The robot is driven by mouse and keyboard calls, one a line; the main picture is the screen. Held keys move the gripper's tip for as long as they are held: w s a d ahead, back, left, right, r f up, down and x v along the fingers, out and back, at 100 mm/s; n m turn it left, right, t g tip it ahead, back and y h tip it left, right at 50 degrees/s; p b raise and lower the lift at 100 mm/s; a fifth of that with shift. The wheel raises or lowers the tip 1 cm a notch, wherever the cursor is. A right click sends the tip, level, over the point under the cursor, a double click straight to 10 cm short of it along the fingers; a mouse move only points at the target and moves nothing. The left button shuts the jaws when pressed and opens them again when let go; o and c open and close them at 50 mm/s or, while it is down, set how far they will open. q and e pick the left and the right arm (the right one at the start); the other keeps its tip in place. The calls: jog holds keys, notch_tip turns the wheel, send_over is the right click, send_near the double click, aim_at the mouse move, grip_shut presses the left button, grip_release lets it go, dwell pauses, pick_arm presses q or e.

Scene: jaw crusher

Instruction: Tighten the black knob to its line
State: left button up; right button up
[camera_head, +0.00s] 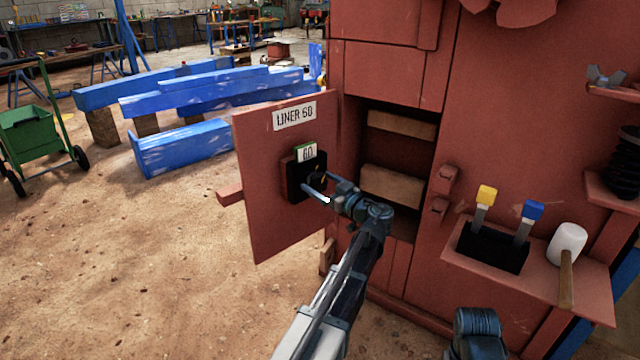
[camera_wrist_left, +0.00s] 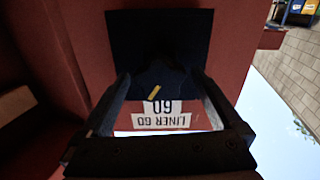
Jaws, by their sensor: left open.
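The black knob (camera_wrist_left: 165,78) sits on a dark square plate (camera_wrist_left: 128,38) and carries a short yellow mark (camera_wrist_left: 154,92). In the head view the black plate (camera_head: 293,184) is on the open red door (camera_head: 265,215), under a white and green "60" label (camera_head: 306,152). My left gripper (camera_head: 319,187) is at the plate, its fingers hiding much of the knob. In the left wrist view my left gripper (camera_wrist_left: 163,82) is open, one finger on each side of the knob; I cannot tell whether they touch it. My right gripper does not show.
A "LINER 60" sign (camera_head: 294,116) is above the plate. Right of the door is an open recess with wooden blocks (camera_head: 392,187).

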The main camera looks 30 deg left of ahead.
pick_arm(q)
jog(key=shift+a, duration=0.15)
jog(key=c, duration=1.4)
